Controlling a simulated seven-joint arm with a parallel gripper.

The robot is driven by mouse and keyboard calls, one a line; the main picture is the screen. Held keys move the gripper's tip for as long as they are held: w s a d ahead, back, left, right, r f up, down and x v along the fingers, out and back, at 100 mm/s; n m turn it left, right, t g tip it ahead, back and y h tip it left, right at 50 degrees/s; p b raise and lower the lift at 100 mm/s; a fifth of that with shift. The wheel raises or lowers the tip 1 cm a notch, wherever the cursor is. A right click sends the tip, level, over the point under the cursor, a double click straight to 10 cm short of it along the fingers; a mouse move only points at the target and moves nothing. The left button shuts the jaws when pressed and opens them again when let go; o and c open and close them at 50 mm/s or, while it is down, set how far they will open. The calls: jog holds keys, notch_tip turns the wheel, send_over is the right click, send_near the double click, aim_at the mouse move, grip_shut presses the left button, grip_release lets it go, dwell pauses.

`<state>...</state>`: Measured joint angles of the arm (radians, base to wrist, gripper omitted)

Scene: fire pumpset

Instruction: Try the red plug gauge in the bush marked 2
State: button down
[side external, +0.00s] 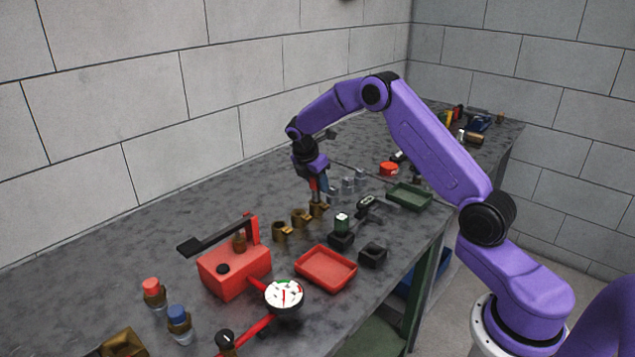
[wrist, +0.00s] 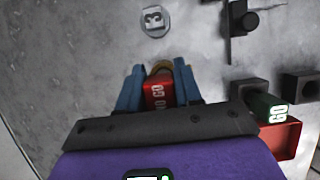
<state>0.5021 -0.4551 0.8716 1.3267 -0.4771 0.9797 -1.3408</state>
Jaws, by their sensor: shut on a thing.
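My gripper (side external: 317,190) is shut on the red plug gauge (wrist: 159,96), which bears the letters GO in the wrist view. The gauge points down at the farthest of three brass bushes (side external: 318,209); a sliver of brass (wrist: 160,68) shows past it in the wrist view. I cannot tell whether its tip is inside that bush or just above. A round plate marked 3 (wrist: 154,20) lies just beyond this bush. The middle bush (side external: 300,218) and nearest bush (side external: 281,231) stand clear of the gripper. No mark 2 is readable.
A green gauge (side external: 342,223) stands in a black block, with an empty black block (side external: 373,252) beside it. Red tray (side external: 326,267), green tray (side external: 408,196) and red pump (side external: 234,268) stand nearby. Several grey pieces (side external: 347,186) are close behind the gripper.

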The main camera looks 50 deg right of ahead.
jog(key=shift+f, duration=0.7)
dwell(1.8)
jog(key=shift+r, duration=0.35)
jog(key=shift+r, duration=0.7)
jog(key=shift+r, duration=0.85)
jog(key=shift+f, duration=0.2)
jog(key=shift+f, duration=1)
jog(key=shift+f, duration=0.65)
dwell(1.8)
